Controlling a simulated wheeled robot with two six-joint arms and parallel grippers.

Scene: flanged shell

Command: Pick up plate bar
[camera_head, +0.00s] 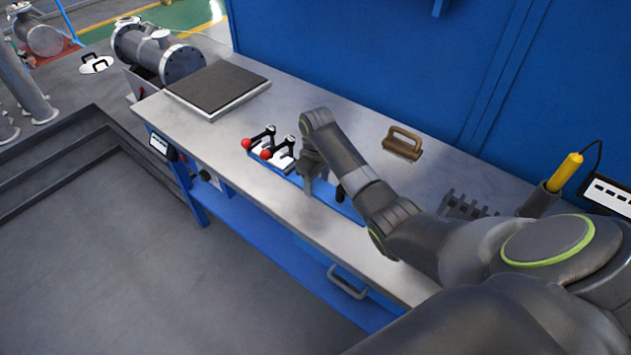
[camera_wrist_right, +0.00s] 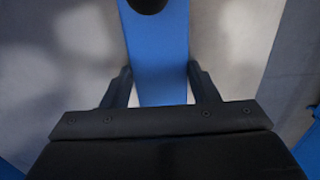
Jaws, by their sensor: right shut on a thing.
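The plate bar (camera_head: 338,205) appears to be the long blue bar lying along the front part of the metal workbench. It also shows in the right wrist view (camera_wrist_right: 160,70), running between the fingers, with a black round knob (camera_wrist_right: 148,4) on it at the top edge. My right gripper (camera_head: 314,190) points down at the bar, and its fingers also show in the wrist view (camera_wrist_right: 162,88), shut on the bar from both sides. The gripper and forearm hide part of the bar in the head view. My left gripper is not in view.
Toggle clamps with red knobs (camera_head: 268,152) stand just left of the gripper. A dark square plate (camera_head: 217,85) and a flanged shell (camera_head: 160,52) are further left. A brown handle (camera_head: 402,143) and a yellow-handled tool (camera_head: 565,171) are to the right. A blue wall stands behind.

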